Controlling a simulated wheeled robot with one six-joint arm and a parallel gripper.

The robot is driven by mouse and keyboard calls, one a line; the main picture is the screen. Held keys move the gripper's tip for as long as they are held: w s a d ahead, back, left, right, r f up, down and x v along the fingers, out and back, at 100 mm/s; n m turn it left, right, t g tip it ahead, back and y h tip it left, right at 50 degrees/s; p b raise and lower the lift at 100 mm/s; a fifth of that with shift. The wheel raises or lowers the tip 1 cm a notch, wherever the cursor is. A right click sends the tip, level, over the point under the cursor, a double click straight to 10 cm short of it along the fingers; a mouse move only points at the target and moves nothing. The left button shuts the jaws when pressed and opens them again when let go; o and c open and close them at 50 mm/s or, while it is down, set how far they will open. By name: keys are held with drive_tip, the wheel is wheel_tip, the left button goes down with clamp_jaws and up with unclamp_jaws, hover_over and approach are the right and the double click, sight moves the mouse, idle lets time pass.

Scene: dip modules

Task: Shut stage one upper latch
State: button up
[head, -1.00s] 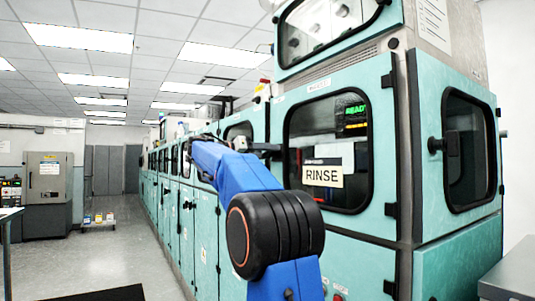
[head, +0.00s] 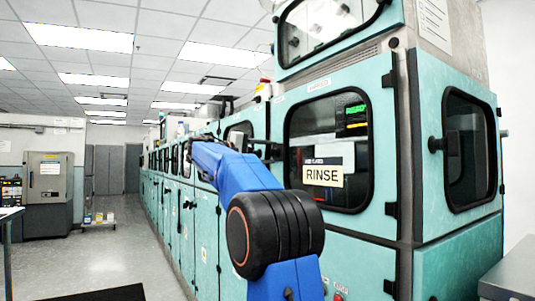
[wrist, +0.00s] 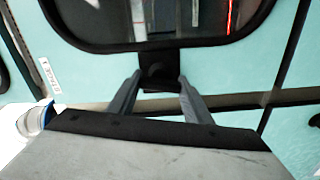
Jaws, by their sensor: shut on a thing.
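The teal machine has a door with a dark window and a RINSE label (head: 323,176). My gripper (head: 265,147) is at the left edge of this window in the head view. In the wrist view my gripper (wrist: 158,78) has its two grey fingers on either side of a small black latch (wrist: 157,64), which sits at the window's black frame. The gripper is shut on this latch. The latch's exact angle is hard to tell, as the fingers cover part of it. In the head view the latch is too small to make out clearly behind my gripper.
A long row of teal cabinets (head: 178,205) runs back along the left. The side door has its own black latch (head: 436,144). A grey cabinet (head: 48,178) stands at the far left. The aisle floor (head: 105,255) has free room. A grey surface (head: 510,275) is at lower right.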

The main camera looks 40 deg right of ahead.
drive_tip(key=shift+n, duration=1.2)
drive_tip(key=shift+w, duration=0.1)
drive_tip(key=o, duration=1.1)
drive_tip(key=shift+f, duration=0.1)
drive_tip(key=shift+c, duration=0.2)
drive_tip(key=shift+a, duration=0.1)
drive_tip(key=v, duration=1.7)
drive_tip(key=shift+a, duration=0.15)
